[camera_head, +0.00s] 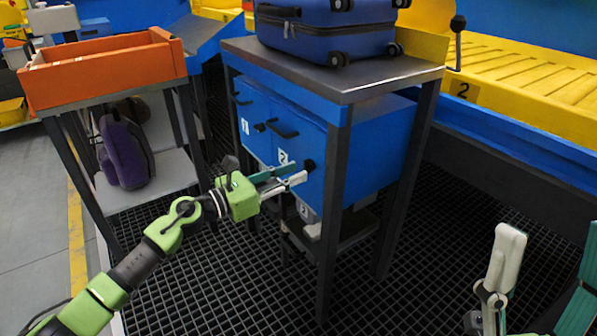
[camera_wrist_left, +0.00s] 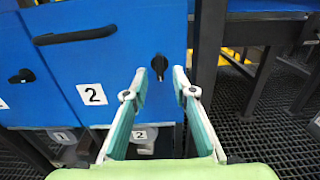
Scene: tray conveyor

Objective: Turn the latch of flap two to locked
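Flap two (camera_head: 302,136) is a blue door with a white "2" label and a dark bar handle; it appears closed. It also fills the middle of the left wrist view (camera_wrist_left: 120,68). Its black latch (camera_head: 309,165) is on the right part of the door. In the left wrist view the latch (camera_wrist_left: 159,66) looks roughly upright. My left gripper (camera_head: 300,172) is open, its fingertips in front of the door, on either side of the latch in the picture. I cannot tell whether they touch it. My right gripper (camera_head: 553,232) is open and empty at the lower right.
Flap one (camera_head: 252,112), with its own handle and latch, is left of flap two. A blue suitcase (camera_head: 325,30) lies on the metal tabletop (camera_head: 365,82) above. A dark table leg (camera_head: 334,220) stands close right of the latch. An orange tray (camera_head: 105,70) is at the left.

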